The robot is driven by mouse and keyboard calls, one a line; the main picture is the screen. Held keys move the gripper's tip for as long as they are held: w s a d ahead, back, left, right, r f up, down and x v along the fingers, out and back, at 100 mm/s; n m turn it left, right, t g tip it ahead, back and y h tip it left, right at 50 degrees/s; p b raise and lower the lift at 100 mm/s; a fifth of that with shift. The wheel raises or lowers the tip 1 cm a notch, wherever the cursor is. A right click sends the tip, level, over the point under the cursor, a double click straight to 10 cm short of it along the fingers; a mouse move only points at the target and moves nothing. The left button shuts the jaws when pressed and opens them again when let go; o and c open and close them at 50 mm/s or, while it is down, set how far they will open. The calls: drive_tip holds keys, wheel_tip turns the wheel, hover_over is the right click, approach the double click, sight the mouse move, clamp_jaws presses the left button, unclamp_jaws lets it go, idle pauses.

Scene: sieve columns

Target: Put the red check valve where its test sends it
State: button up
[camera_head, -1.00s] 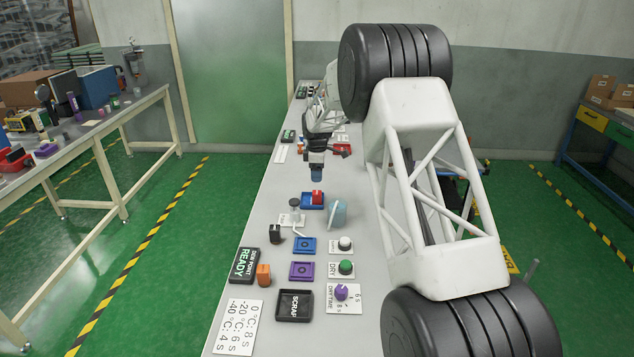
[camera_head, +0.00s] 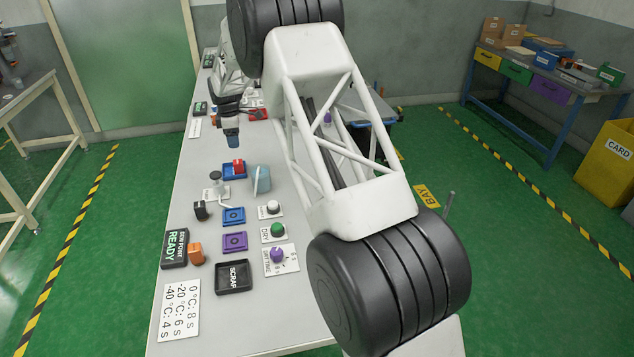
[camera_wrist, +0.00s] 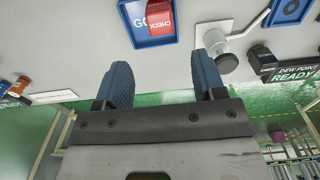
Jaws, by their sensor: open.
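The red check valve (camera_head: 238,166), a red block marked CHECK, sits in a blue tray (camera_head: 228,175) on the bench. In the wrist view the valve (camera_wrist: 160,17) is at the top edge, partly cut off, and the blue tray (camera_wrist: 150,41) carries the letters GO. My gripper (camera_head: 233,146) hangs above the bench, just beyond the tray in the head view. In the wrist view its two blue fingers (camera_wrist: 163,82) are apart with nothing between them. A black SCRAP tray (camera_head: 232,290) lies empty nearer the front.
A purple pad (camera_head: 235,241) and a blue pad (camera_head: 233,216) lie mid-bench. Beside them are a green DRY button (camera_head: 278,230) and a purple dial (camera_head: 277,254).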

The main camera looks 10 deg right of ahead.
drive_tip(key=shift+r, duration=0.1)
drive_tip(key=s+d+r+m, duration=0.3)
drive_tip(key=s+d+r, duration=0.2)
drive_tip(key=s+r, duration=0.4)
drive_tip(key=s+d+r+m+t, duration=0.1)
drive_tip(key=s+d+r+m, duration=0.35)
drive_tip(key=s, duration=0.75)
drive_tip(key=s+d+r+m, duration=0.2)
drive_tip(key=s+d+r, duration=0.4)
drive_tip(key=s+r, duration=0.35)
drive_tip(key=s+d+f+m, duration=0.1)
drive_tip(key=s+d+m, duration=0.1)
drive_tip(key=s, duration=1)
drive_tip(key=s+d+f+m+t, duration=0.1)
drive_tip(key=s+d+m, duration=0.2)
drive_tip(key=s, duration=1)
drive_tip(key=s+d+f+m, duration=0.2)
drive_tip(key=s+d+m, duration=0.1)
drive_tip(key=s, duration=1)
drive_tip(key=shift+s+m+t, duration=0.25)
drive_tip(key=shift+m+t, duration=0.05)
drive_tip(key=shift+m, duration=0.05)
